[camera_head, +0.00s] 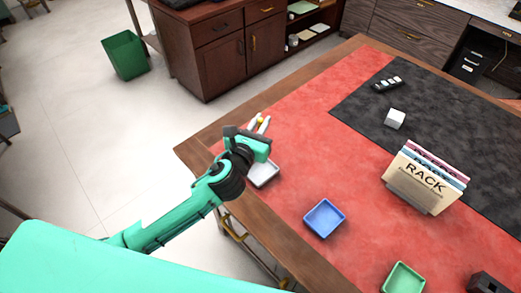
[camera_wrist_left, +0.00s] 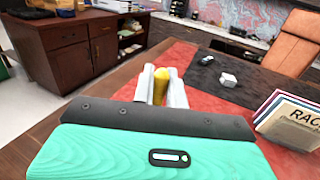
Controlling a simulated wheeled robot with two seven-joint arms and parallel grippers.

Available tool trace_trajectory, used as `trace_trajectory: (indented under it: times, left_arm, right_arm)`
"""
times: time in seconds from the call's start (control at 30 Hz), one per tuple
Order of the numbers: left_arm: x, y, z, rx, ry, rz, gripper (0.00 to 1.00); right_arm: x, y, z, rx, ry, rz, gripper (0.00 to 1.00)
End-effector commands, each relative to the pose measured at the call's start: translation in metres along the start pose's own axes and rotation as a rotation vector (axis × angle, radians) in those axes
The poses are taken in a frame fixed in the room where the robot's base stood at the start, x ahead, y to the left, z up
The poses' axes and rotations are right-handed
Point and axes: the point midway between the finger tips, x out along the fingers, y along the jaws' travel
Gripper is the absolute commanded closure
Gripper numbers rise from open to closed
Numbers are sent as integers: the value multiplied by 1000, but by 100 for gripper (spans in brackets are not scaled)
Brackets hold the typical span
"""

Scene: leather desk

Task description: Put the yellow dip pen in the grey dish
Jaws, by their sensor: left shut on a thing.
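My left gripper (camera_head: 258,124) is over the red desk covering near the desk's left edge. Its two pale fingers are shut on the yellow dip pen (camera_head: 260,121). In the left wrist view the pen (camera_wrist_left: 161,86) stands between the fingers (camera_wrist_left: 161,85), with its yellow body showing. The grey dish (camera_head: 264,173) sits on the red covering just below my left gripper in the head view, partly hidden by the wrist. I cannot tell the height of the pen above the desk. My right gripper is not in view.
A blue dish (camera_head: 324,218) and a green dish (camera_head: 404,279) stand along the near side. A rack of folders (camera_head: 423,183), a white cube (camera_head: 395,118) and a black remote-like thing (camera_head: 387,84) stand farther right. The red covering between them is clear.

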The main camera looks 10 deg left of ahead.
Motion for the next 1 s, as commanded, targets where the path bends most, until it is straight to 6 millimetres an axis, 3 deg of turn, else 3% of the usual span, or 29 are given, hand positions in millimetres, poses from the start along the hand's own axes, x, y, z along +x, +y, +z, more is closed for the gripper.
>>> trace_trajectory:
  times: [0.03,0.13,0.37,0.6,1.0]
  left_arm:
    - [0,0,-18,-3,5,2,100]
    - [0,0,-40,-2,4,2,100]
    - [0,0,-62,-1,-1,1,100]
    - [0,0,-97,-2,2,2,100]
    - [0,0,-104,0,0,0,100]
  right_arm:
    - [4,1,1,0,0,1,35]
    - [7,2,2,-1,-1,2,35]
    - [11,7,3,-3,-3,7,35]
    - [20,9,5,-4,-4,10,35]
    - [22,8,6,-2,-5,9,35]
